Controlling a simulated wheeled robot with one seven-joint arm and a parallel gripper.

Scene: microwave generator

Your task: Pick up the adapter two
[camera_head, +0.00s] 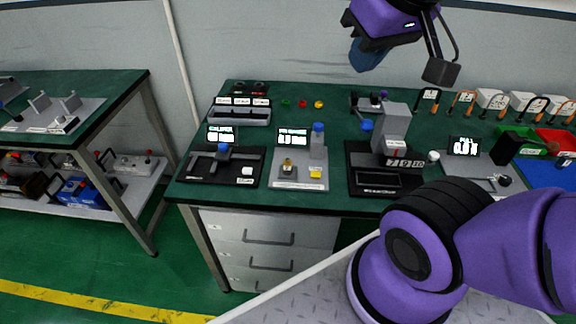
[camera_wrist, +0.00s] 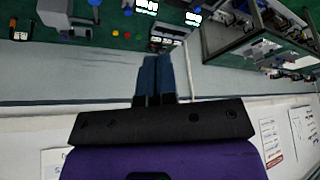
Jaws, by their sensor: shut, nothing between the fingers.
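My gripper (camera_head: 366,56) is up at the top of the head view, in front of the wall and above the bench's back edge. Its blue fingers are together and empty in the wrist view (camera_wrist: 158,60). I cannot tell which item is adapter two. Small candidates on the green bench (camera_head: 290,207) are a white piece (camera_head: 247,170) on the left black fixture, a yellow piece (camera_head: 315,173) and a brass-coloured piece (camera_head: 287,166) on the grey fixture, and a white round piece (camera_head: 433,157). My gripper is well apart from all of them.
A tall grey instrument (camera_head: 392,128) stands mid-bench. A display marked PULL (camera_head: 464,146) and green (camera_head: 518,138) and red (camera_head: 556,141) bins are at the right. Green, red and yellow buttons (camera_head: 303,104) lie at the back. A second bench (camera_head: 110,90) is at the left.

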